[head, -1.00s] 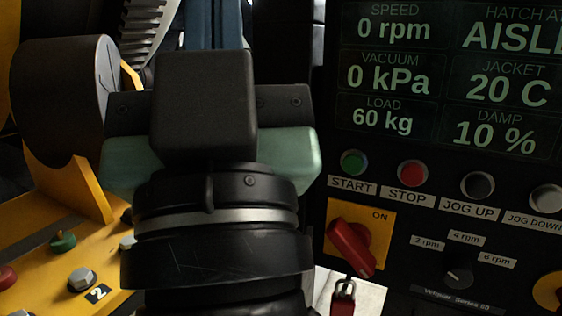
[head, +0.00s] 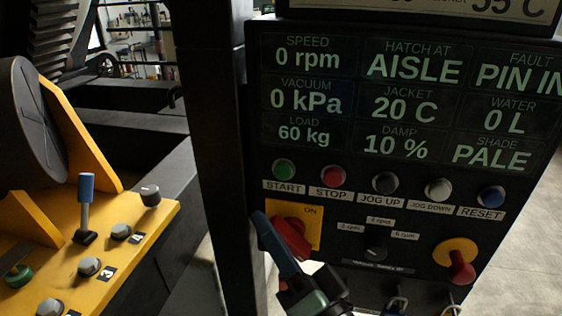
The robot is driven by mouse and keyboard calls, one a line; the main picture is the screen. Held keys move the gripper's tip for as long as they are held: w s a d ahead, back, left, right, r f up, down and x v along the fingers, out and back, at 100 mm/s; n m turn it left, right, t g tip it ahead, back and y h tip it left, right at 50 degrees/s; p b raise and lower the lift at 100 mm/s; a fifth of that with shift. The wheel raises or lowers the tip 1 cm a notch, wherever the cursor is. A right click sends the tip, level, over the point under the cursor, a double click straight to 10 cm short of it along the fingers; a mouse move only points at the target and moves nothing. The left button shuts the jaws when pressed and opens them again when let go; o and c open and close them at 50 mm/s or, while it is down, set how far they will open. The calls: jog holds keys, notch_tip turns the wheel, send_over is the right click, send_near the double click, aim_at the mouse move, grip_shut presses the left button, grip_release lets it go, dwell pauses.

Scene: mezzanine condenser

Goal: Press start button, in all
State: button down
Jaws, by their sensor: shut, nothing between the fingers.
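The green START button (head: 284,169) sits at the left of the button row on the black control panel (head: 256,130), with a START label under it. It is in plain view and nothing touches it that I can see. My gripper (head: 264,220) shows at the lower middle, shut and empty, its blue fingers pointing up and left. It is below the START button and in front of the red rotary switch (head: 288,238), partly covering it. I cannot tell its distance from the panel. The display reads SPEED 0 rpm and a partly cut FAULT "PIN IN".
Right of START are the red STOP (head: 333,176), JOG UP (head: 385,183), JOG DOWN (head: 438,189) and blue RESET (head: 491,196) buttons. A red-and-yellow knob (head: 460,264) is lower right. A dark post (head: 222,150) and a yellow console (head: 60,250) stand left.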

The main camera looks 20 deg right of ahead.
dwell(0.4)
send_near(275, 170)
jog(key=w+a+r, duration=0.1)
jog(key=w+a, duration=0.2)
jog(key=shift+w+d+r+b, duration=0.1)
jog(key=shift+w+d+b, duration=0.1)
jog(key=shift+w, duration=0.25)
jog(key=shift+w+d+r+b, duration=0.15)
jog(key=shift+w+d, duration=0.1)
jog(key=shift+w, duration=0.2)
jog(key=shift+w+d, duration=0.1)
jog(key=shift+w, duration=0.05)
dwell(1.3)
jog(key=shift+w+d, duration=0.1)
jog(key=shift+w, duration=0.1)
jog(key=shift+w+d+b, duration=0.3)
jog(key=shift+w+b, duration=0.05)
jog(key=shift+b, duration=0.15)
dwell(0.6)
jog(key=shift+s+a, duration=0.55)
jog(key=shift+s, duration=0.2)
